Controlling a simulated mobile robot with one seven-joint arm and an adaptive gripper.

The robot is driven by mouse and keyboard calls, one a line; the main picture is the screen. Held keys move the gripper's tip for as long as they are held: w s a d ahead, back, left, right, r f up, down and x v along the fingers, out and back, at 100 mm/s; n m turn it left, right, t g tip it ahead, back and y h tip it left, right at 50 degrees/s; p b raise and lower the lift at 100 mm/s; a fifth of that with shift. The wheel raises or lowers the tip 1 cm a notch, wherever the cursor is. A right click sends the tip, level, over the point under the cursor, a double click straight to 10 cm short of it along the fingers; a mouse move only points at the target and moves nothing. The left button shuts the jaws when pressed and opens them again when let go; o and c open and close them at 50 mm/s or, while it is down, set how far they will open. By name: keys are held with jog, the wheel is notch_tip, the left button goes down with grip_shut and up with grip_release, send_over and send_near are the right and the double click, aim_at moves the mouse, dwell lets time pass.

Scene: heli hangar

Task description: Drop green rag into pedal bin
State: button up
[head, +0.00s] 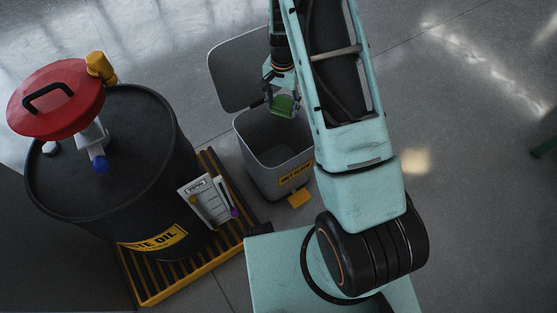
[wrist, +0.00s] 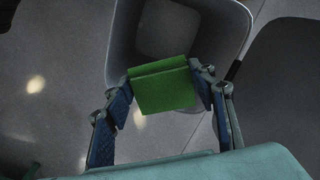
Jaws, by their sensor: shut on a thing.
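The green rag (head: 283,104) is a small folded cloth held in my gripper (head: 282,98). In the wrist view the rag (wrist: 163,86) sits between the two blue-padded fingers of my gripper (wrist: 163,88), which are shut on it. The grey pedal bin (head: 262,153) stands on the floor with its lid (head: 233,75) swung open at the back. In the head view the rag is over the bin's opening, toward the back rim. In the wrist view it overlaps the near rim of the bin (wrist: 233,35). The bin's inside looks empty where it shows.
A black waste oil drum (head: 110,190) with a red-lidded funnel (head: 58,98) stands left of the bin on a yellow-edged grate pallet (head: 190,265). A clipboard (head: 208,201) hangs on the drum's side. A yellow pedal (head: 299,198) is at the bin's front. The floor at right is mostly clear.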

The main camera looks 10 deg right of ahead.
jog(key=shift+w+a+f+m+b, duration=0.15)
jog(key=shift+w+f+b, duration=0.1)
jog(key=shift+f+b, duration=0.25)
jog(key=shift+w+d+f+m+b, duration=0.15)
jog(key=shift+w+f+b, duration=0.1)
jog(key=shift+f, duration=0.4)
notch_tip(320, 180, down, 6)
jog(key=b, duration=0.4)
jog(key=shift+a+r, duration=0.1)
jog(key=o, duration=1.3)
jog(key=shift+r, duration=0.1)
notch_tip(320, 180, up, 12)
jog(key=shift+f, duration=0.1)
